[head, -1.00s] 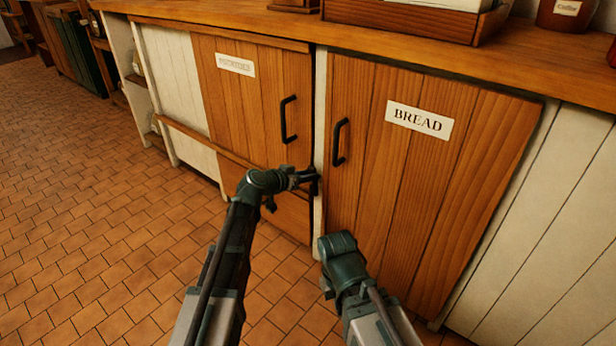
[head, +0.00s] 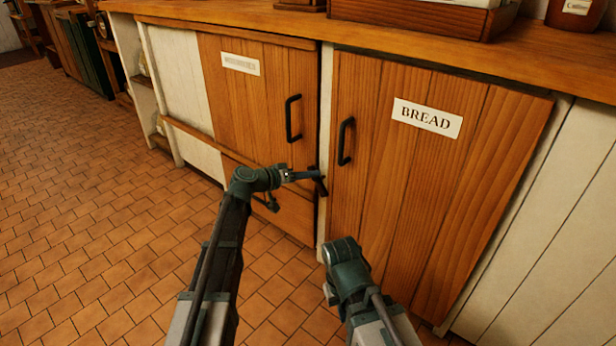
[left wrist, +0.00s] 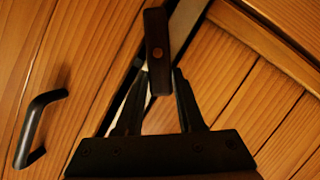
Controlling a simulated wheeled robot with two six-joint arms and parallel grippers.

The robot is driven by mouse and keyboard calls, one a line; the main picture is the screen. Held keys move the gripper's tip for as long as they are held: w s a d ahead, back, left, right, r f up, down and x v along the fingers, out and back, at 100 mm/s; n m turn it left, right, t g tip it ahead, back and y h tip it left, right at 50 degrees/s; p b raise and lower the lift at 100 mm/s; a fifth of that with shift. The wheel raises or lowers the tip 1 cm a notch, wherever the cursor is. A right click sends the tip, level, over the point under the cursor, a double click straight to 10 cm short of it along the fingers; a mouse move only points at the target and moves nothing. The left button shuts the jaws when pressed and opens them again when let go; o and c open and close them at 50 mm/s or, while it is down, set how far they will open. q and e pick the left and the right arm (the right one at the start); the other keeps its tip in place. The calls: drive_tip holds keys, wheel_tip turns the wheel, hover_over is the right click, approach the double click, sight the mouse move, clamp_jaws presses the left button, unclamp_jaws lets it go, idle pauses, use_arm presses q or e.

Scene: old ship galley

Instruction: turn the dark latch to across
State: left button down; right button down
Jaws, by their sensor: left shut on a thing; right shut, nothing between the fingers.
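The dark latch (head: 321,184) is a short bar on the pale post between the two wooden cabinet doors. In the left wrist view the latch (left wrist: 157,38) shows a round pivot screw and stands at a slant to the pale strip behind it, neither along it nor square across. My left gripper (head: 314,175) is shut on the latch; in the left wrist view its two dark fingers (left wrist: 158,88) sit either side of the latch's near end. My right gripper (head: 331,290) is low in front of the BREAD door, apart from the latch; its fingers are hidden behind its wrist.
The BREAD door (head: 440,150) is on the right and another labelled door (head: 245,95) on the left, both closed. Each has a black handle, left (head: 292,118) and right (head: 345,141). A wooden counter (head: 420,50) runs above. The tiled floor (head: 90,220) at left is clear.

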idle(0.3)
use_arm(q)
drive_tip(key=c, duration=0.5)
unclamp_jaws()
drive_tip(key=shift+s+a, duration=0.1)
drive_tip(key=shift+p+v, duration=2.15)
drive_tip(key=shift+v, duration=4.65)
